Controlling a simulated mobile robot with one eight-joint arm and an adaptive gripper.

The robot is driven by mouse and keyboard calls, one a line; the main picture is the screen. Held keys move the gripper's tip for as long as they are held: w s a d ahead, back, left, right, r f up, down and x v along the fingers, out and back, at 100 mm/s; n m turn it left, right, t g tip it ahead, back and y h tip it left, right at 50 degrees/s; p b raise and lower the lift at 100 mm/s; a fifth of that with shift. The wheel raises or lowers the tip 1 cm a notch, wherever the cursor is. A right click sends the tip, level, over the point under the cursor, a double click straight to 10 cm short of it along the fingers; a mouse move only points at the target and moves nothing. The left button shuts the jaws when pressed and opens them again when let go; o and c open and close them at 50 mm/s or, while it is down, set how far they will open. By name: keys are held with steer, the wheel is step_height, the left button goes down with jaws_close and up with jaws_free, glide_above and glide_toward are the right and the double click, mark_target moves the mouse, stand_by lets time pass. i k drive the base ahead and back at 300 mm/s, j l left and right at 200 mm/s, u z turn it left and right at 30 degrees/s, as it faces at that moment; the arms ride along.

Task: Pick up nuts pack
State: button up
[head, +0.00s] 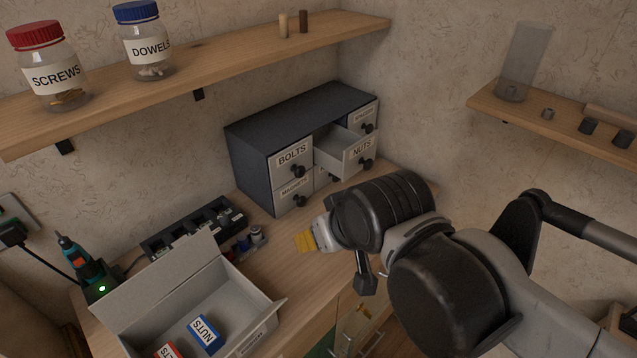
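A blue and white pack labelled NUTS (205,335) lies in the open grey box (155,308) at the bottom left. A red and white pack (166,351) lies beside it, cut off by the picture's lower edge, so its label is only partly visible. My gripper (304,241) is above the wooden worktop, to the right of and beyond the box, apart from both packs. Its yellow finger pads point left. I see it nearly side-on, with the wrist covering much of it, so its opening is unclear. Nothing held shows at the pads.
The drawer labelled NUTS (362,152) stands pulled out of the dark cabinet (250,150) behind my gripper. Shelves with jars (48,75) hang above.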

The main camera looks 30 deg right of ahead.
mark_target(203, 332)
steer(key=k+j+u, duration=0.1)
steer(key=u, duration=0.3)
steer(key=k+j+u, duration=0.1)
steer(key=j+u, duration=0.15)
steer(key=u, duration=0.15)
steer(key=k+j+u, duration=0.1)
steer(key=u, duration=0.3)
steer(key=i+j, duration=0.05)
steer(key=j, duration=0.05)
